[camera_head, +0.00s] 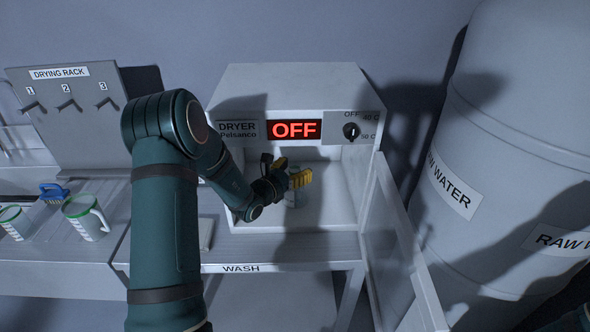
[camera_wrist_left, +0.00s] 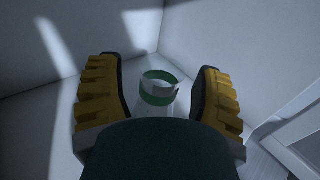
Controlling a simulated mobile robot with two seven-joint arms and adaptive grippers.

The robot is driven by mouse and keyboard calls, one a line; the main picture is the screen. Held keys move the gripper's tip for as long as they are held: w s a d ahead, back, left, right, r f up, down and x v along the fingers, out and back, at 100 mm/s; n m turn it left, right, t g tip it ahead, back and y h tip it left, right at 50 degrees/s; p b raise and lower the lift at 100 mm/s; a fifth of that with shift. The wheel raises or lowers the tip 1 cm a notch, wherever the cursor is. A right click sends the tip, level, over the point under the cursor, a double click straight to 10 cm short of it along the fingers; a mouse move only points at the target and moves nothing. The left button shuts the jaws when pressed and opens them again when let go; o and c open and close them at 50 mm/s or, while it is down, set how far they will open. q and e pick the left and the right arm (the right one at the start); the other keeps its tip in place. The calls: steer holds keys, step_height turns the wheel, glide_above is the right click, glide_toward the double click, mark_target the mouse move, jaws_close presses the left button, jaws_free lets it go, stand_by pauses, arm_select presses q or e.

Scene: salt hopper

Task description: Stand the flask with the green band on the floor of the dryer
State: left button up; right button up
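The flask with the green band (camera_wrist_left: 158,95) is inside the dryer (camera_head: 292,90) and appears to stand upright on its floor. In the head view the pale flask (camera_head: 297,197) shows just below my left gripper (camera_head: 291,174), which partly hides it. My left gripper reaches into the open dryer. Its yellow fingers are spread on either side of the flask, and the left wrist view (camera_wrist_left: 161,105) shows a gap on each side. The flask's lower part is hidden in the wrist view. My right gripper is not in view.
The dryer door (camera_head: 398,250) hangs open at the right, beside a large raw water tank (camera_head: 515,150). The dryer display reads OFF. At the left are a drying rack (camera_head: 65,100), two green-banded mugs, one nearer (camera_head: 85,217), and a blue brush (camera_head: 53,189).

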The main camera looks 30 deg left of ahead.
arm_select(q)
steer(key=shift+r, duration=0.2)
steer(key=s+a, duration=0.2)
steer(key=s, duration=1)
steer(key=s+d+f+m+g+h, duration=0.1)
steer(key=d+f+m+g+h, duration=0.1)
steer(key=d, duration=0.2)
steer(key=s+d+f+m+g+h, duration=0.1)
steer(key=d+f+m+g+h, duration=0.1)
steer(key=d, duration=0.3)
steer(key=s+d+f+m+g+h, duration=0.1)
steer(key=d+f+m+g+h, duration=0.1)
steer(key=d+f, duration=0.1)
steer(key=shift+s+d+f+g, duration=0.2)
steer(key=shift+d+g, duration=0.2)
steer(key=shift+d, duration=0.35)
steer(key=s+d+f+m+g+y, duration=0.2)
steer(key=s+d+f+m+g, duration=0.7)
steer(key=s+f+m+g, duration=0.45)
steer(key=d+m+t+y, duration=0.1)
steer(key=m, duration=0.3)
steer(key=w+d+f+m+t, duration=0.1)
steer(key=d+m+t, duration=0.1)
steer(key=m, duration=0.2)
steer(key=w+d+m+t+y, duration=0.1)
steer(key=m+t, duration=0.1)
steer(key=m, duration=0.3)
steer(key=shift+d+f+y, duration=0.3)
steer(key=shift+f, duration=0.05)
